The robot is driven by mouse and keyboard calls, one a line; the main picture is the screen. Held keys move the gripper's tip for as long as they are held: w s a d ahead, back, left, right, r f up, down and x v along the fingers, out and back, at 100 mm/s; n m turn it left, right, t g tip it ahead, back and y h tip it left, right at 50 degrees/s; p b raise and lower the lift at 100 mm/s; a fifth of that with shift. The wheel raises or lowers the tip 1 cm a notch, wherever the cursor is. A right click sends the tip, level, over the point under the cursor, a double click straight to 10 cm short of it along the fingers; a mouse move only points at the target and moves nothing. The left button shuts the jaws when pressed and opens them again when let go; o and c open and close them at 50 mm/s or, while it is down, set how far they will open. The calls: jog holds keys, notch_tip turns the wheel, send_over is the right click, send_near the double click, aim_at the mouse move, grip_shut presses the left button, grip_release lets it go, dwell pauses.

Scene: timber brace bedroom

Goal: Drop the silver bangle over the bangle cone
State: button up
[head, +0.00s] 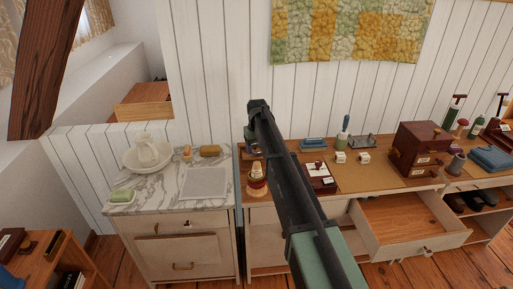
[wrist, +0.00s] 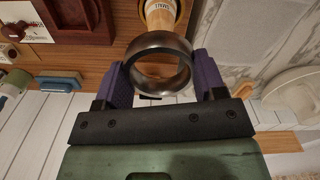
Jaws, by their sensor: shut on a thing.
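My gripper (wrist: 161,68) is shut on the silver bangle (wrist: 160,46), a wide dark-grey metal ring held between two purple fingers in the wrist view. The bangle cone (wrist: 160,15), pale wood with a label, shows just beyond the bangle, which overlaps part of it in the picture. A yellow and dark ring lies around the cone's base. In the head view the cone (head: 257,183) stands at the left end of the wooden bench, just left of my arm. The bangle is not clear there. I cannot tell whether the cone's tip is inside the bangle.
A dark red tray (head: 320,178) lies close to the right of the cone. A marble washstand (head: 160,190) with a basin (head: 147,153) adjoins on the left. A dark red chest (head: 417,150) stands farther right, above an open drawer (head: 405,220).

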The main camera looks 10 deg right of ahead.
aim_at(257, 162)
jog(key=shift+f+b, duration=3.2)
jog(key=shift+f, duration=0.35)
jog(key=shift+r, duration=0.1)
jog(key=o, duration=1)
notch_tip(257, 162, up, 11)
jog(key=p, duration=1.1)
